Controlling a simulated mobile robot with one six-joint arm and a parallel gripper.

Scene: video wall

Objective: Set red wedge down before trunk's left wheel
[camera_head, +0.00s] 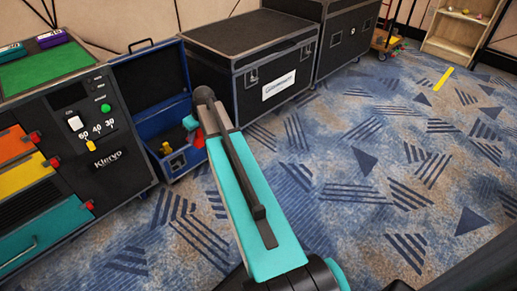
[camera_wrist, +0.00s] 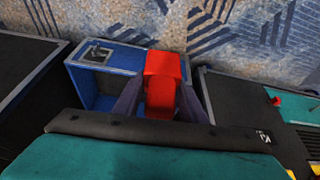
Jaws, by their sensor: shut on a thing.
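The red wedge (camera_wrist: 163,66) is between the two fingers of my gripper (camera_wrist: 158,105) in the wrist view. It is held over the open blue case. In the head view, a small red part of the wedge (camera_head: 199,138) shows beside my arm, at the right side of the case. My arm hides most of my gripper there. A black trunk (camera_head: 240,35) with a white label stands just right of the blue case. Another black trunk (camera_head: 345,40) stands behind it to the right. I cannot make out a left wheel on either trunk.
The open blue case (camera_head: 176,165) holds a yellow thing (camera_head: 166,148). A black cabinet (camera_head: 75,135) with coloured drawers stands left of it. A wooden shelf (camera_head: 448,46) and a cart (camera_head: 385,42) are at the back right. The patterned carpet (camera_head: 360,150) is mostly clear.

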